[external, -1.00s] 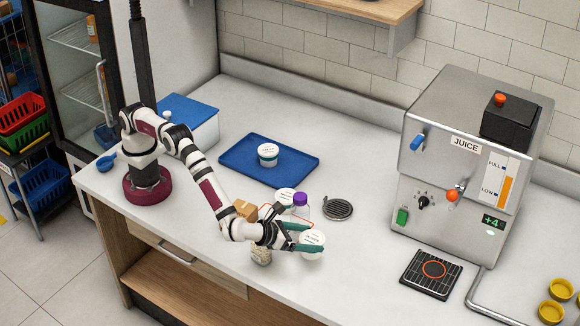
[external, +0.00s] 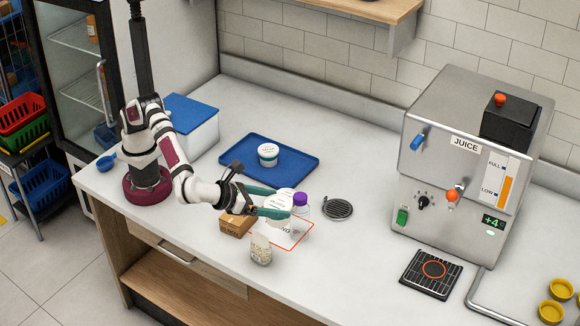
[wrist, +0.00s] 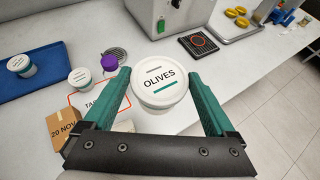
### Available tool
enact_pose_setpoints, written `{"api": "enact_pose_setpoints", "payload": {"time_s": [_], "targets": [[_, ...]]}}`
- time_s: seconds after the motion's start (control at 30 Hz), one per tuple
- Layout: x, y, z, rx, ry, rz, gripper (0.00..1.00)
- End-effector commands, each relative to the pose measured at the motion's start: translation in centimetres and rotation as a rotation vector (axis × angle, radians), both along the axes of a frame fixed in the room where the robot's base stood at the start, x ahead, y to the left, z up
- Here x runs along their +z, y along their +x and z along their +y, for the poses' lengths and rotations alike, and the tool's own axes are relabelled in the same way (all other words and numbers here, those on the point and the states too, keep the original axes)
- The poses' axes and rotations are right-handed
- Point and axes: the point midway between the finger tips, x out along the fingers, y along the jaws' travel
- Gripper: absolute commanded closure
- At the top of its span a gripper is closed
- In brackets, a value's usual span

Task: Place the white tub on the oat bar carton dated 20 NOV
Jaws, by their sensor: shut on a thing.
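My gripper (external: 281,204) is shut on a white tub (wrist: 159,81), its teal fingers on either side. The tub's lid reads OLIVES with a teal bar in the wrist view. In the external view the held tub (external: 276,205) is partly hidden by the fingers and appears raised above the counter. The brown oat bar carton (external: 236,224) stands on the counter just left of the held tub. Its face reads 20 NOV in the wrist view (wrist: 62,129), at lower left, partly hidden by my gripper. The carton's top looks bare.
A second white tub (wrist: 79,79) and a purple-capped bottle (external: 301,206) stand close behind the held tub. A jar (external: 261,249) stands in front of the carton. Another tub (external: 268,154) sits on the blue tray (external: 300,176). A red outline (external: 307,233) marks the counter.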

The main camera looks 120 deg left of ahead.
Motion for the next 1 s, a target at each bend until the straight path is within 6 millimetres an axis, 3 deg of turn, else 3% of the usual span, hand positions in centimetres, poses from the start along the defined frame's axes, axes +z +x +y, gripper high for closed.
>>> {"api": "enact_pose_setpoints", "payload": {"time_s": [0.27, 0.5, 0.7, 0.97, 1.0], "targets": [[-0.8, -6.2, -1.7, 0.094, 0.004, 0.006, 0.74], [-1.0, -14.8, -2.2, 0.227, 0.004, 0.005, 0.74], [-0.7, -21.5, -1.4, 0.325, 0.003, 0.005, 0.74], [-0.1, -26.7, -0.1, 0.392, 0.001, 0.003, 0.74], [-0.8, -26.7, -0.1, 0.394, 0.005, 0.005, 0.74]]}}
